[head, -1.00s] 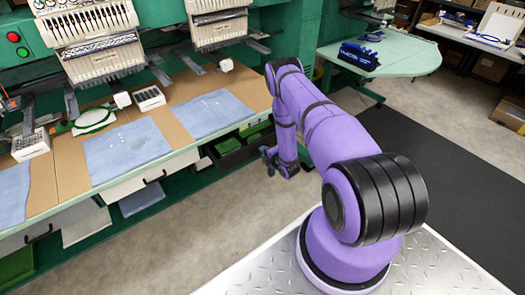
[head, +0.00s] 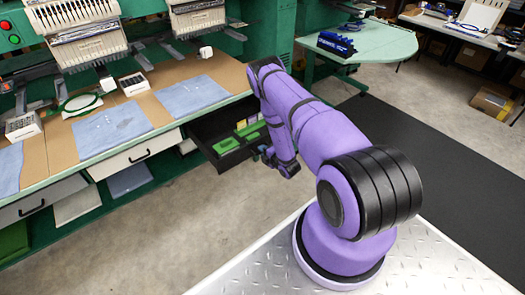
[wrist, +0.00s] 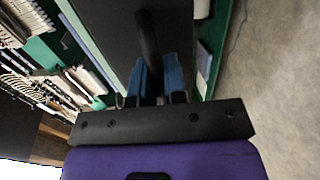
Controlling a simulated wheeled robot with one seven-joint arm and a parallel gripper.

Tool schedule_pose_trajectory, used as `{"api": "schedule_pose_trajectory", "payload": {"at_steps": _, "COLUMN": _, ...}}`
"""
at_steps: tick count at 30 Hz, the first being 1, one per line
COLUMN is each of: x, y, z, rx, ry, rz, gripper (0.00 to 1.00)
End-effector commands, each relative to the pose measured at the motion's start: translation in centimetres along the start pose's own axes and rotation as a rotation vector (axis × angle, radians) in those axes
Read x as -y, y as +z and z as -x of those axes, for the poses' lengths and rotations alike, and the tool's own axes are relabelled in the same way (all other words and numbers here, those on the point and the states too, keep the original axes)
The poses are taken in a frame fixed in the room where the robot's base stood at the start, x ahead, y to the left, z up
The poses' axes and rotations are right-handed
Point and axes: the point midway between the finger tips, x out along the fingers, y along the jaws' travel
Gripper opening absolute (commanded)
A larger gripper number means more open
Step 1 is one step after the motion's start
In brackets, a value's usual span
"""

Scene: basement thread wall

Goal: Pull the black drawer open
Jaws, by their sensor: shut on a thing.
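The black drawer (head: 207,137) juts out from under the right part of the long worktable, pulled open, with green and yellow items inside. My gripper (head: 268,157) is at the drawer's front, partly hidden by my purple arm in the head view. In the wrist view, the blue fingers of my gripper (wrist: 157,82) are shut around the curved black handle (wrist: 148,40). The dark drawer front (wrist: 112,30) lies just beyond the fingers.
Bare floor (head: 190,215) lies before the drawer. A green side table (head: 375,45) stands at the back right.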

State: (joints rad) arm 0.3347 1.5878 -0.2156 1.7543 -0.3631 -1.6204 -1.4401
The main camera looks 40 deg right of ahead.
Motion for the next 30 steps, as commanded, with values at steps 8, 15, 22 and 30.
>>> {"api": "schedule_pose_trajectory", "payload": {"at_steps": 8, "x": 0.0, "y": 0.0, "z": 0.0, "rx": 0.000, "ry": 0.000, "rz": 0.000, "gripper": 0.00}}
{"api": "schedule_pose_trajectory", "payload": {"at_steps": 15, "x": 0.0, "y": 0.0, "z": 0.0, "rx": 0.000, "ry": 0.000, "rz": 0.000, "gripper": 0.38}}
{"api": "schedule_pose_trajectory", "payload": {"at_steps": 22, "x": 0.0, "y": 0.0, "z": 0.2, "rx": 0.000, "ry": 0.000, "rz": 0.000, "gripper": 0.38}}
{"api": "schedule_pose_trajectory", "payload": {"at_steps": 30, "x": 0.1, "y": 0.0, "z": 3.6, "rx": 0.000, "ry": -0.003, "rz": 0.000, "gripper": 0.38}}
